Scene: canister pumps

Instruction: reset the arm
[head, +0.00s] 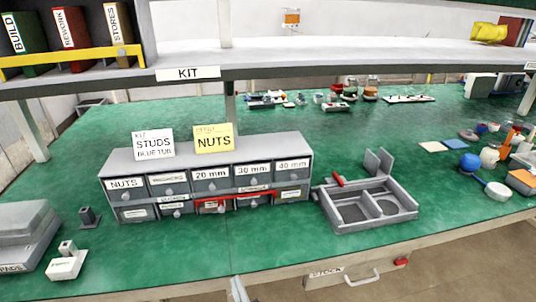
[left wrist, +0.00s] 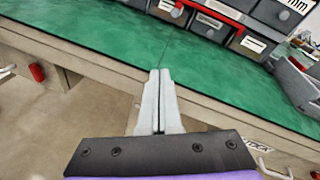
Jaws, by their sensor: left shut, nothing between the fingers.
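My left gripper (head: 238,289) shows at the bottom edge of the head view, in front of the bench's front edge. In the left wrist view its two fingers (left wrist: 160,76) are together with nothing between them, over the bench edge and the floor. No object touches it. My right gripper is in neither view.
A grey drawer cabinet (head: 210,160) with labelled drawers and a red bar (head: 222,202) stands on the green bench (head: 260,244). A grey two-compartment tray (head: 366,222) is right of it. A shelf (head: 330,58) crosses above. Small parts lie at right and back.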

